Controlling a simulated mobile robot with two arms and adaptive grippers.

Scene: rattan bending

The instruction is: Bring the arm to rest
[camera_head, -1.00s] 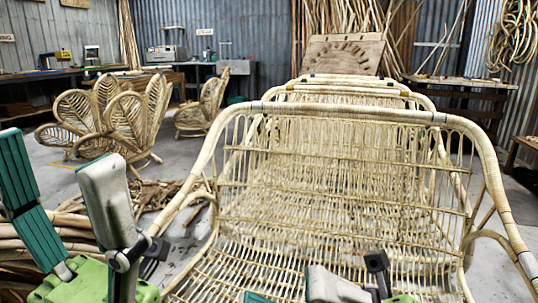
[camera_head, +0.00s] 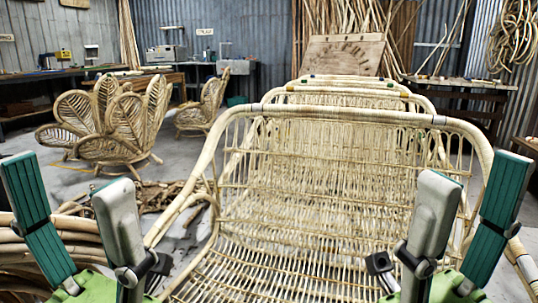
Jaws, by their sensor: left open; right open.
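My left gripper (camera_head: 68,178) is at the lower left of the head view, its teal and grey fingers spread apart and pointing up. It is open with nothing between the fingers. My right gripper (camera_head: 474,182) is at the lower right, also open and empty, fingers pointing up. Both stand in front of a large rattan frame seat (camera_head: 320,180), one on each side. The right gripper covers part of the seat's right side. I cannot tell whether either gripper touches the rattan.
More rattan frames stand in a row behind the nearest seat. Rattan poles (camera_head: 50,240) lie at the lower left behind my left gripper. Petal-backed rattan chairs (camera_head: 110,125) stand on the left floor. A workbench (camera_head: 465,82) is at the back right. Bare floor shows around the chairs.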

